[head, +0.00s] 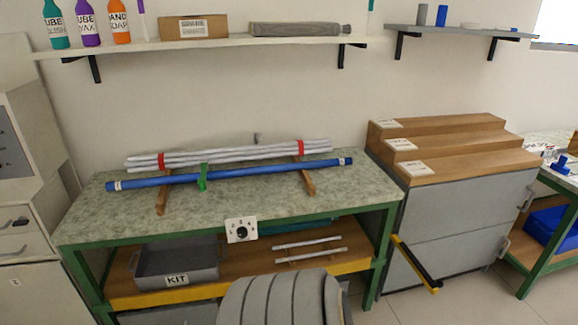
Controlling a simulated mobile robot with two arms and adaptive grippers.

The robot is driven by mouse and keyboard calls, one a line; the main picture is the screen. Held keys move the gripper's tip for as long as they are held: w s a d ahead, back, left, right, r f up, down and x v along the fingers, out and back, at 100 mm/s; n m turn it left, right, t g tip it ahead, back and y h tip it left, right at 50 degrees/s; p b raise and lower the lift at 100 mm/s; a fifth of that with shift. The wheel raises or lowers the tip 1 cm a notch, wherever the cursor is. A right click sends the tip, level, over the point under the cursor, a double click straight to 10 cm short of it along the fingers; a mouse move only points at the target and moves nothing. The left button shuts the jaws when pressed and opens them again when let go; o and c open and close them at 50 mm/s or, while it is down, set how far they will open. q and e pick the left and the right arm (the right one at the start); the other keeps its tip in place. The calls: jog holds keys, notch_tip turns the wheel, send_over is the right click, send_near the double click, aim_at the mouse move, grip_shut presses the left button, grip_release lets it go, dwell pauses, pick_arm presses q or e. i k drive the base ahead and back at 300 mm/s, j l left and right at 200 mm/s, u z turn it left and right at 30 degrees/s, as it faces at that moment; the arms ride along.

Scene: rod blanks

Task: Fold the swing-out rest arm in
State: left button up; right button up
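A yellow bar with a black strip along it (415,264), which looks like the swing-out rest arm, juts out at the right end of the green-framed bench (88,218). It slants down and to the right, in front of the grey cabinet, with its yellow tip free. How it is hinged cannot be made out. Neither of my grippers is in view.
On the bench, a blue rod (240,172) and a bundle of white rods (215,156) lie across wooden rests. A grey KIT bin (150,262) sits on the lower shelf. The grey cabinet (440,235) carries wooden steps (470,145). Floor (480,290) shows at the right.

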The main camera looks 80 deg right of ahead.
aim_at(432, 287)
jog(key=k+l+z, duration=0.15)
jog(key=z, duration=0.35)
jog(key=k+l+z, duration=0.25)
jog(key=z, duration=0.25)
jog(key=k+l+z, duration=0.25)
jog(key=z, duration=0.2)
jog(key=k+l+z, duration=0.1)
jog(key=l, duration=0.35)
jog(key=k+l, duration=0.2)
jog(key=l, duration=0.2)
jog(key=k+l+z, duration=0.15)
jog(key=l, duration=0.3)
jog(key=k+l, duration=0.1)
jog(key=l, duration=0.35)
jog(key=k+l+z, duration=0.15)
jog(key=l, duration=0.35)
jog(key=k+l, duration=0.1)
jog(key=l, duration=0.35)
jog(key=z, duration=0.05)
